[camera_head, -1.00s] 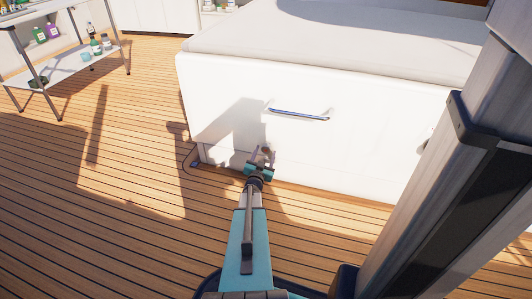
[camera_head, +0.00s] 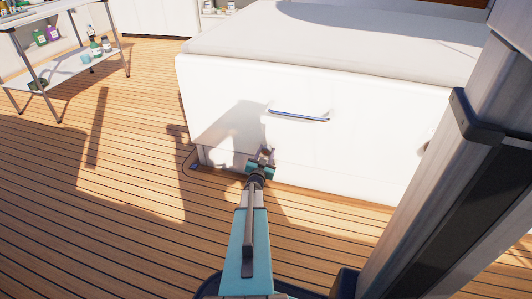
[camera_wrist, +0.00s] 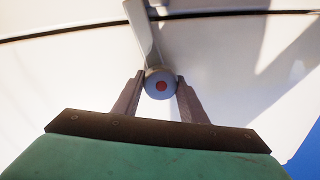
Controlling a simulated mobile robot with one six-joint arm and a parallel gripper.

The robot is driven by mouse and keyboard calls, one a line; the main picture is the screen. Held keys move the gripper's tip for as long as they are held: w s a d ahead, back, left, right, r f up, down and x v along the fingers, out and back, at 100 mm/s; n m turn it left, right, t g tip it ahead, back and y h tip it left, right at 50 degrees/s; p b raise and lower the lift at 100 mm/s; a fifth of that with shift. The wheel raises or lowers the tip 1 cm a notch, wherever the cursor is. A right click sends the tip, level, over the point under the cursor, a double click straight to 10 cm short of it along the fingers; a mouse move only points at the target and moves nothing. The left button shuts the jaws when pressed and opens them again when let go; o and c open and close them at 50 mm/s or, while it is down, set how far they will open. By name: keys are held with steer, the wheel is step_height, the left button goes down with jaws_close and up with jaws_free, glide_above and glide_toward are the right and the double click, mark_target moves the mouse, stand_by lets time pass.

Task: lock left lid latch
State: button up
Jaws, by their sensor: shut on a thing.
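The left lid latch (camera_wrist: 159,84) shows in the wrist view as a round grey knob with a red dot, with a pale lever (camera_wrist: 143,32) running up from it across a dark seam. In the head view the latch (camera_head: 266,150) is small, low on the white front of the hatch box (camera_head: 225,105). My gripper (camera_wrist: 160,88) has one finger on each side of the knob, shut on it. In the head view my gripper (camera_head: 264,156) is at the box's lower front, partly covering the latch.
A blue-grey handle bar (camera_head: 298,115) sits higher on the box front, right of my gripper. A shelf trolley (camera_head: 75,65) with bottles stands at the far left.

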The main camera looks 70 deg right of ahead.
steer(key=shift+w, duration=0.1)
steer(key=shift+f+m+b, duration=0.1)
steer(key=shift+m+b, duration=0.5)
steer(key=shift+m, duration=0.1)
steer(key=shift+m+b, duration=0.35)
steer(key=shift+m, duration=0.35)
steer(key=o, duration=1)
steer(key=shift+a, duration=0.1)
